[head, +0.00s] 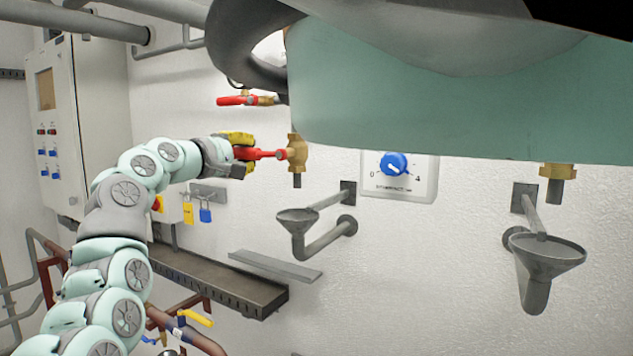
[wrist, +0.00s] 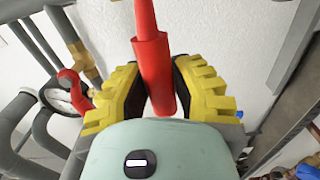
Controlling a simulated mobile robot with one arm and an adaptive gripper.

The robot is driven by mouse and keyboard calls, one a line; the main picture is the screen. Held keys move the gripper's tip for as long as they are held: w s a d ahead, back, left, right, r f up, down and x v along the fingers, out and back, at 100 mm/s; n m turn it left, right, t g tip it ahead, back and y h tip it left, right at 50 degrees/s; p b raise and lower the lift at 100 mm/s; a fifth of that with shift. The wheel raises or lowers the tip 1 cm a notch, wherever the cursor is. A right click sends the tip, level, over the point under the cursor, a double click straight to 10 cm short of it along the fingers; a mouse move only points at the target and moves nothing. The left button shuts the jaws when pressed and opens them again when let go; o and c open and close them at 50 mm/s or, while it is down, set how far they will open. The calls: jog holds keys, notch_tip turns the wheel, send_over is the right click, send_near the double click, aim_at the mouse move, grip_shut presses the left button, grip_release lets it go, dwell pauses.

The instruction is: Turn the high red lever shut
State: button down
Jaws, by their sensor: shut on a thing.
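My gripper (head: 243,154) is shut on the lever's outer end. In the wrist view, the red lever (wrist: 151,60) runs between the yellow finger pads of my gripper (wrist: 160,85), its end close to the palm. A second red lever (head: 236,101) sits higher on the wall side, also pointing left, clear of my gripper. My fingers hide part of the held lever's end in the head view.
Grey funnels (head: 298,216) and (head: 545,255) stand out from the wall below. A blue dial (head: 393,164) is to the right. A grey cabinet (head: 88,120) stands left, behind my arm.

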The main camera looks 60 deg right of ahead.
jog(key=shift+r, duration=0.15)
jog(key=c, duration=0.8)
grip_release()
jog(key=shift+o, duration=0.2)
jog(key=shift+a, duration=0.1)
jog(key=a, duration=1.1)
jog(key=shift+s+a, duration=0.4)
jog(key=shift+s, duration=0.05)
